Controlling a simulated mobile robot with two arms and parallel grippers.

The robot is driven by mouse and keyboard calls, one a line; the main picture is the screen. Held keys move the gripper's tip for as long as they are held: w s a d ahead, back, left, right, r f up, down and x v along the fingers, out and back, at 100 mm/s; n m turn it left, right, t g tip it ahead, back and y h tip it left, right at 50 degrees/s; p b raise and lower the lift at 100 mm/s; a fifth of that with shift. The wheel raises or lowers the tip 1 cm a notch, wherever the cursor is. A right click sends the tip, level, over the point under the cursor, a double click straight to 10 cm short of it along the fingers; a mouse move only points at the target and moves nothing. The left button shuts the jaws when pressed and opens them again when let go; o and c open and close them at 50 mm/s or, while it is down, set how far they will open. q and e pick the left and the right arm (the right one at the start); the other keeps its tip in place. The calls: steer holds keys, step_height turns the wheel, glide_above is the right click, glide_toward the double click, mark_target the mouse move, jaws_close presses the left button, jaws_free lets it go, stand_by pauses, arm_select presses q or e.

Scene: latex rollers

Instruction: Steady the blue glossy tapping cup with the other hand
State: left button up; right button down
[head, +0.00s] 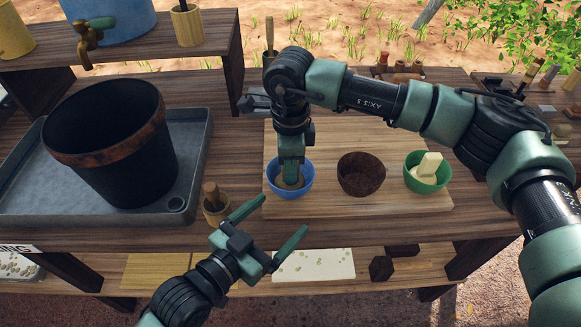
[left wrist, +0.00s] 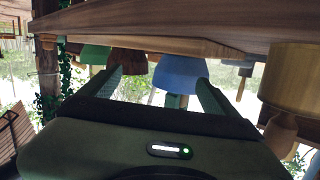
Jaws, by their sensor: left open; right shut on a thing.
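The blue glossy tapping cup (head: 306,181) stands on the wooden board (head: 411,203). My right gripper (head: 291,172) points down into its mouth, shut on a brownish thing (head: 291,184) mostly hidden by the fingers and cup wall. My left gripper (head: 282,215) is open and empty, in front of and below the cup in the head view, apart from it. The left wrist view looks upside down; there the blue cup (left wrist: 180,72) shows beyond and between the left gripper's open fingers (left wrist: 161,88).
A brown cup (head: 361,174) and a green cup (head: 427,180) with a pale block stand to the right on the board. A large black pot (head: 110,145) sits in a grey tray (head: 195,150).

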mark_target(285, 187)
arm_select(q)
steer(key=shift+w+a+r+n+t+y, duration=0.25)
steer(key=shift+w+a+n, duration=0.15)
steer(key=shift+a, duration=0.2)
steer(key=shift+w+a+r+n+t+y, duration=0.1)
steer(key=shift+w+a+n+t+y, duration=0.2)
steer(key=shift+a+n, duration=0.25)
steer(key=shift+w, duration=0.25)
steer(key=x, duration=1)
arm_select(e)
steer(key=shift+a, duration=0.1)
arm_select(q)
steer(key=c, duration=0.9)
steer(key=shift+o, duration=0.2)
steer(key=shift+c, duration=1.1)
